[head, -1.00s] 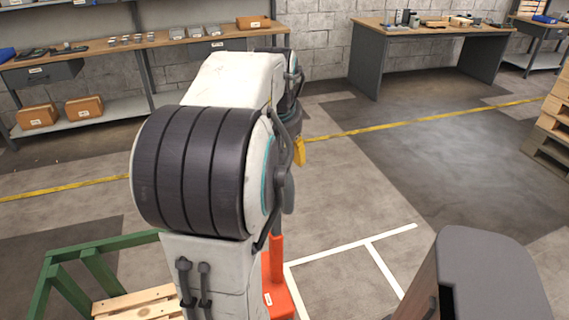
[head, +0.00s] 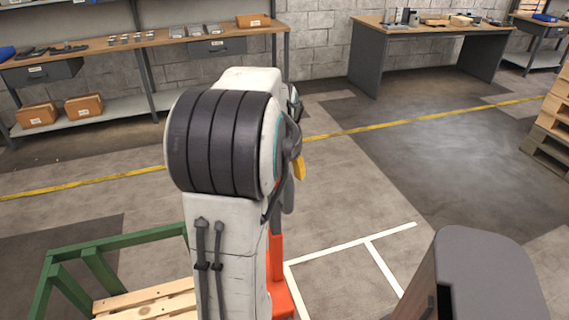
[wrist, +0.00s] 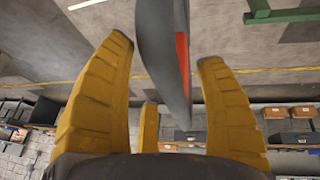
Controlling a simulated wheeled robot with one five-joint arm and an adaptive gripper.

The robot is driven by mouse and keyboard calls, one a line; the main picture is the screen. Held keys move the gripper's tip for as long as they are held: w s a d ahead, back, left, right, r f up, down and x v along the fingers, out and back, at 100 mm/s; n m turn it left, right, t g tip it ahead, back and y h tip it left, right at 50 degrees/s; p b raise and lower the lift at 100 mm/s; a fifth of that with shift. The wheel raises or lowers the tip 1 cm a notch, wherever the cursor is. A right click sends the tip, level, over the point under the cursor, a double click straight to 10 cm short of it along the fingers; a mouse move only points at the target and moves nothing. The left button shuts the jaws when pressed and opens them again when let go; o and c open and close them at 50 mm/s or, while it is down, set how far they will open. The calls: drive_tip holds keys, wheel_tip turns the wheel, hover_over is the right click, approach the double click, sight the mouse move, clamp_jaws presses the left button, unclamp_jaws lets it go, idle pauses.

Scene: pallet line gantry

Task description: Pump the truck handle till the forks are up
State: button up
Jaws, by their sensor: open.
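The orange pallet truck (head: 278,275) shows in the head view as an upright part behind my arm, which hides most of it. In the wrist view a dark grey handle part with a red-orange strip (wrist: 168,50) runs down between my fingers in the picture. My gripper (wrist: 165,50) is open, its yellow fingers on either side of that part with gaps showing; I cannot tell how deep it lies between them. In the head view only a bit of a yellow finger (head: 299,169) shows beside my arm. The forks are hidden.
A green frame (head: 115,244) with wooden slats (head: 150,300) stands at lower left. White lines (head: 350,250) mark the floor to the right. A shelf bench (head: 130,50) and a workbench (head: 430,30) stand along the back wall. Stacked pallets (head: 553,125) are at the right edge. The middle floor is clear.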

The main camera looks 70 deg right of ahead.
drive_tip(key=c, duration=1.1)
